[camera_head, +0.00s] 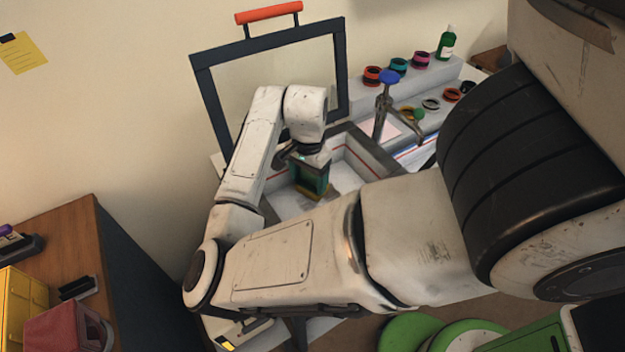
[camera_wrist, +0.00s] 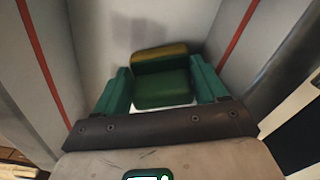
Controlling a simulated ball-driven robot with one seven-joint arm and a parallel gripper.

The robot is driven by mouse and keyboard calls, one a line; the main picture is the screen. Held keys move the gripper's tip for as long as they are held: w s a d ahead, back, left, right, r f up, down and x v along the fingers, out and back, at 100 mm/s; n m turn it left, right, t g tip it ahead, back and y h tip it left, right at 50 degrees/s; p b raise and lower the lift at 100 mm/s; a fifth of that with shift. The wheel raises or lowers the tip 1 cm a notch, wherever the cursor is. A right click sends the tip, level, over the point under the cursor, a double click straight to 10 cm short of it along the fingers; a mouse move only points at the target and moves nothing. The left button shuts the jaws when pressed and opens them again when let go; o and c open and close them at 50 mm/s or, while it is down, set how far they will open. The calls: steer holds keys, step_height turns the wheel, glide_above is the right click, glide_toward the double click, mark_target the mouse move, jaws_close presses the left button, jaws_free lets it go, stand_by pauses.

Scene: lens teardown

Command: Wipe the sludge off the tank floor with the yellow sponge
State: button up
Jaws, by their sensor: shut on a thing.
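My gripper (camera_head: 311,180) reaches down into the tank (camera_head: 372,148), a pale basin with red lines along its walls. Its green fingers (camera_wrist: 161,84) are shut on the sponge (camera_wrist: 160,54), one on each side. The sponge shows a yellow-olive layer and a green layer. In the head view the sponge's yellow edge (camera_head: 318,197) is low, near the pale tank floor (camera_head: 347,180); I cannot tell whether it touches. The wrist view shows grey tank surfaces with a dark shadow beside the sponge. I make out no clear sludge; my arm and gripper hide part of the floor.
A tap with a blue knob (camera_head: 389,77) stands at the tank's right rim. A dark frame with a red handle (camera_head: 268,13) rises behind it. Coloured rings (camera_head: 373,76) and a green bottle (camera_head: 446,43) stand on ledges at the back right. A wooden cabinet (camera_head: 75,235) is at left.

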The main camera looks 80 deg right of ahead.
steer(key=shift+s+d+p, duration=0.3)
steer(key=shift+s+d, duration=0.2)
steer(key=shift+s, duration=0.15)
steer(key=shift+s+f, duration=0.2)
steer(key=shift+s, duration=0.05)
steer(key=shift+s+a, duration=0.85)
steer(key=shift+s, duration=0.1)
steer(key=shift+s+a+r, duration=0.1)
steer(key=shift+s+a, duration=0.5)
steer(key=shift+a, duration=0.2)
steer(key=shift+s+a, duration=0.6)
steer(key=shift+a, duration=0.2)
steer(key=shift+s+a, duration=0.15)
steer(key=shift+s, duration=0.1)
steer(key=shift+r, duration=0.1)
step_height(320, 180, up, 6)
steer(key=p, duration=0.4)
steer(key=shift+a, duration=0.15)
